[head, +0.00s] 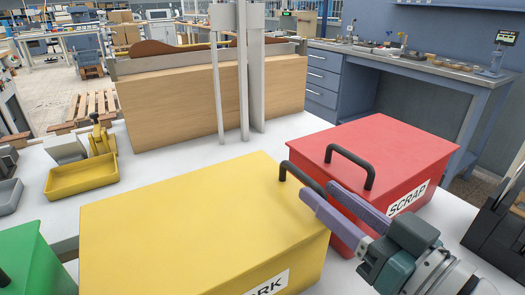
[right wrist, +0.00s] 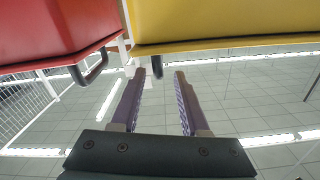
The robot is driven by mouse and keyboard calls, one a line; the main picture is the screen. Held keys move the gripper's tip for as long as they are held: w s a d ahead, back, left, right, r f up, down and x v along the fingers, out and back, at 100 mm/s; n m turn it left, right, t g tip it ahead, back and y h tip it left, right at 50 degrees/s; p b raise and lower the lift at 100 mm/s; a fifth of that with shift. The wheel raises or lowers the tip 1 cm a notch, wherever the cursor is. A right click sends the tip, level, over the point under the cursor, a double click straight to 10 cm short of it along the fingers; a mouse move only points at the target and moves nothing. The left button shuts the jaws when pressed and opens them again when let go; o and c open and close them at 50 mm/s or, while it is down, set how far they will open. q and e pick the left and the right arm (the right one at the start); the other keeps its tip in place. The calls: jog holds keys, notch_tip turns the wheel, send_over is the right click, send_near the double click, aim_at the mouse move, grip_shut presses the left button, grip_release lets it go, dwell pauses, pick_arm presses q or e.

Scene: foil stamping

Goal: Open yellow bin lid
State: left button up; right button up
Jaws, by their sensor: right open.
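The yellow bin (head: 190,220) stands at the front middle, its lid shut flat. Its black handle (head: 295,175) is at the lid's right edge, partly hidden behind my fingers. My right gripper (head: 318,189), with purple fingers, is open and empty, its tips close to this handle. In the right wrist view, the yellow bin (right wrist: 220,22) is at the top. A short dark piece of its handle (right wrist: 157,71) shows between the tips of my right gripper (right wrist: 160,74); I cannot tell whether they touch. My left gripper is not in view.
The red bin (head: 400,150), labelled SCRAP, stands right behind my right gripper, with its own raised black handle (head: 350,160). A green bin (head: 35,262) is at the left.

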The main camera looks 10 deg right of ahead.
jog(key=x, duration=0.5)
jog(key=shift+w, duration=0.25)
grip_shut()
dwell(1.2)
